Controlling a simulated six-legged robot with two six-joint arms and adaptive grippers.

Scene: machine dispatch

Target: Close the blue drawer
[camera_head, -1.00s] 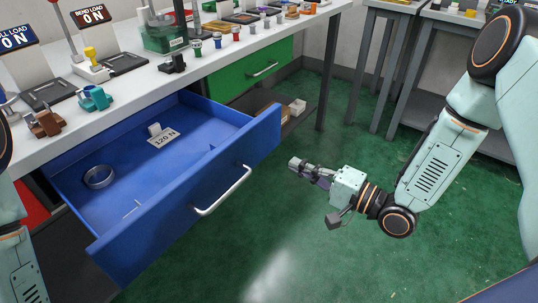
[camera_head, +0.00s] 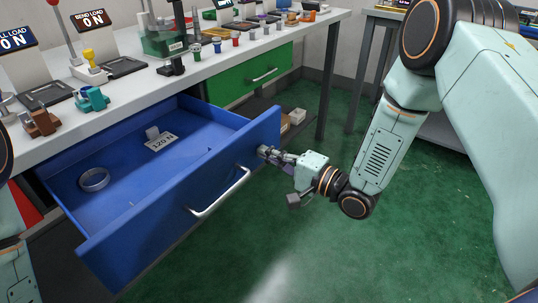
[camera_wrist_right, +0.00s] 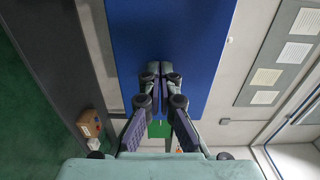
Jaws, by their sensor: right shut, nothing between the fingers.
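The blue drawer (camera_head: 190,200) is pulled out from under the workbench at the left of the head view. It holds a metal ring (camera_head: 94,179) and a tag reading 120 N (camera_head: 161,142). Its silver handle (camera_head: 221,194) is on the front panel. My right gripper (camera_head: 262,151) is shut and empty, with its fingertips at the right end of the front panel, right of the handle. In the right wrist view the shut fingers (camera_wrist_right: 160,68) point at the blue panel (camera_wrist_right: 175,30); I cannot tell if they touch it. My left gripper is out of view.
A closed green drawer (camera_head: 250,80) is beyond the blue one. The white benchtop (camera_head: 130,95) bears displays, clamps and several small coloured parts. Cardboard boxes (camera_head: 290,121) lie on a low shelf. The green floor (camera_head: 400,240) is clear.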

